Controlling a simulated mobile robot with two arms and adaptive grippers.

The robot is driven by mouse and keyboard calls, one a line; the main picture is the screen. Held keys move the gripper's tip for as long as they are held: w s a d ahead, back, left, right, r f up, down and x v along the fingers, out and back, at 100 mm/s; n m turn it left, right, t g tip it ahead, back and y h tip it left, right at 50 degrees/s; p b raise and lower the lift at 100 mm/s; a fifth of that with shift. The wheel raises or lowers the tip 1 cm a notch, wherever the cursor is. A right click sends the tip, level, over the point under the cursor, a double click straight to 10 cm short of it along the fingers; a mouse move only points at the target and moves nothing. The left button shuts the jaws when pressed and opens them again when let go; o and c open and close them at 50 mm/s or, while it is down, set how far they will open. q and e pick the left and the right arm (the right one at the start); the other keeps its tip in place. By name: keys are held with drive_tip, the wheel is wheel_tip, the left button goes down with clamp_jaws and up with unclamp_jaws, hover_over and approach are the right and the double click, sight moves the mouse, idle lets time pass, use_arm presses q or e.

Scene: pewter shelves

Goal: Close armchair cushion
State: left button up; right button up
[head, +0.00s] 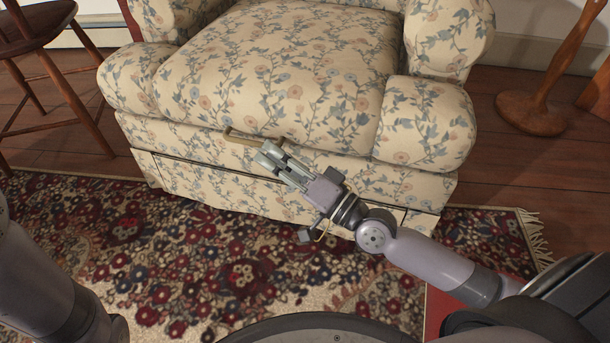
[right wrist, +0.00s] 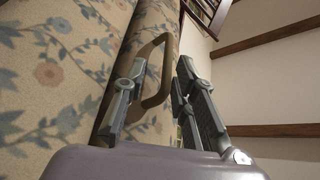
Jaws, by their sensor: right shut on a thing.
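The floral armchair cushion (head: 280,65) lies between the chair's arms and looks about level in the head view. A tan bar handle (head: 240,137) sits at its front edge. My right gripper (head: 268,152) is at this handle, in front of the chair. In the right wrist view the curved handle (right wrist: 158,85) passes between the fingers of my right gripper (right wrist: 160,68), which is shut on it. Floral fabric (right wrist: 60,80) fills the left of that view. My left arm shows at the lower left of the head view, but its gripper is out of frame.
The armchair's padded arms (head: 428,122) flank the cushion. A patterned rug (head: 190,260) covers the floor in front. A wooden chair (head: 45,60) stands at the left. A round wooden stand (head: 530,112) is at the right.

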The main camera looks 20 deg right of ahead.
drive_tip(key=v, duration=0.9)
drive_tip(key=shift+s+d, duration=0.15)
drive_tip(key=shift+s, duration=0.05)
drive_tip(key=shift+w, duration=0.1)
